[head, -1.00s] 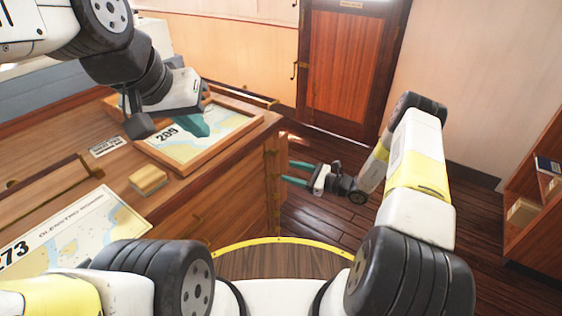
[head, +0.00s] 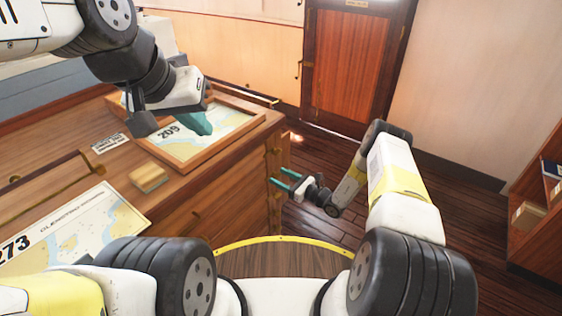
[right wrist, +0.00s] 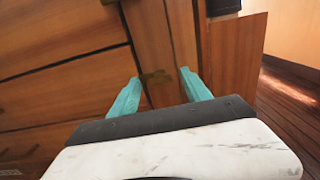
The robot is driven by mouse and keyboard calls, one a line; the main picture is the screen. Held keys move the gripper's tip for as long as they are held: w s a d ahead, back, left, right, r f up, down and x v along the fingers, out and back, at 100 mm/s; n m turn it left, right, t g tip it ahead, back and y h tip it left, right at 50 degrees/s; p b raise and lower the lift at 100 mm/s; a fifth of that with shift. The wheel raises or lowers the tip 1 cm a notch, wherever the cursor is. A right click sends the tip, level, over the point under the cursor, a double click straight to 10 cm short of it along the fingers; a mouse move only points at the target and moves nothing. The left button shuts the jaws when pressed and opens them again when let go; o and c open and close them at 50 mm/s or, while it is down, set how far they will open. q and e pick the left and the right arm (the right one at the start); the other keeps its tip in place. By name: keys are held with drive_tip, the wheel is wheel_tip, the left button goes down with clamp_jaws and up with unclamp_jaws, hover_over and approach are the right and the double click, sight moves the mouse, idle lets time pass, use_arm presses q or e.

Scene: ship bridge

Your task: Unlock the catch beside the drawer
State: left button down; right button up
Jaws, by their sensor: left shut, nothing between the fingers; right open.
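The brass catch (right wrist: 156,77) is a small plate on the wooden upright beside the drawer fronts (right wrist: 60,85) in the right wrist view. My right gripper (right wrist: 160,79) is open, its two teal fingers pointing at the cabinet with the catch between them in the picture. Whether the fingers touch the wood I cannot tell. In the head view my right gripper (head: 278,177) is at the near right corner of the chart cabinet. My left gripper (head: 200,122) is shut and empty above the framed chart 209.
The chart cabinet top (head: 100,170) carries a framed chart (head: 235,125), a wooden block (head: 149,177) and another chart (head: 85,225). A wooden door (head: 350,70) is at the back. A shelf (head: 535,205) stands at the right. The floor (head: 330,225) between is clear.

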clamp_jaws()
drive_tip(key=shift+n, duration=8.9)
